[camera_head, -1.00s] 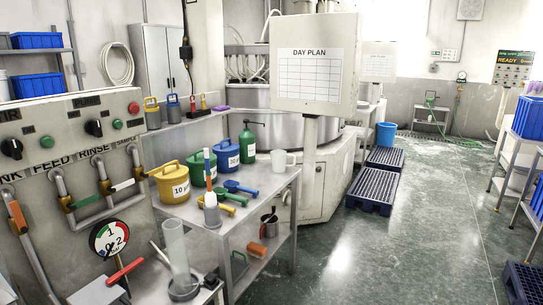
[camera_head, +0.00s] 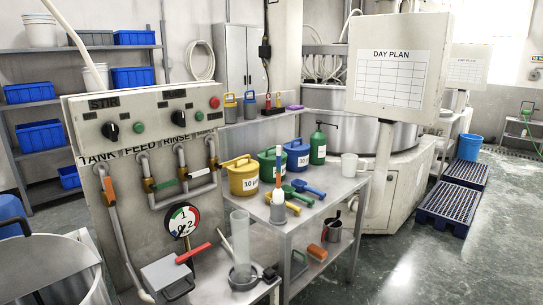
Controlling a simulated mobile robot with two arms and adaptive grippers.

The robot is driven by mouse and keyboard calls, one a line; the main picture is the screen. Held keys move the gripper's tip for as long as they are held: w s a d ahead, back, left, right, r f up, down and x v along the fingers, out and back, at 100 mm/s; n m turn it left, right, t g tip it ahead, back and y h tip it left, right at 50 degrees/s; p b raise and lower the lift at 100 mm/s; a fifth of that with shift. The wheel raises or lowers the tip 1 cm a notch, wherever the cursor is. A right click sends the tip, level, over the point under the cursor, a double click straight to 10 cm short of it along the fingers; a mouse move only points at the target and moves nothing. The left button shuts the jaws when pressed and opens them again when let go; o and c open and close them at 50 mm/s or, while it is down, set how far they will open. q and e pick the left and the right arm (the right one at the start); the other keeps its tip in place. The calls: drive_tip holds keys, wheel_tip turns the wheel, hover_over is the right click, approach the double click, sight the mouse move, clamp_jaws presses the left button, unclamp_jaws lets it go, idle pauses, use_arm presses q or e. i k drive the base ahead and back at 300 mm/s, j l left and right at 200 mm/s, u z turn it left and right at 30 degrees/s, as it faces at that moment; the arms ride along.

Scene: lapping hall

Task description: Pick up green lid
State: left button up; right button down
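A green pot (camera_head: 283,170) stands on the metal table (camera_head: 300,219), between a yellow pot (camera_head: 243,178) on its left and a blue pot (camera_head: 296,155) on its right. The green lid (camera_head: 271,154) sits on top of the green pot, with a handle showing above it. The yellow and blue pots also carry lids in their own colours. Part of the green pot is hidden behind the yellow pot and an upright thing with an orange stem. Neither of my grippers is in view.
Several coloured scoops (camera_head: 310,190), a white mug (camera_head: 350,164) and a green pump bottle (camera_head: 318,147) share the table. A control panel (camera_head: 150,130) with pipes stands to the left. A clear cylinder (camera_head: 240,243) stands in front. Floor is clear at the lower right.

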sight(269, 154)
drive_tip(key=i+l+u, duration=0.15)
drive_tip(key=u, duration=0.3)
drive_tip(key=i+l+u, duration=0.15)
drive_tip(key=u, duration=0.3)
drive_tip(key=l, duration=0.1)
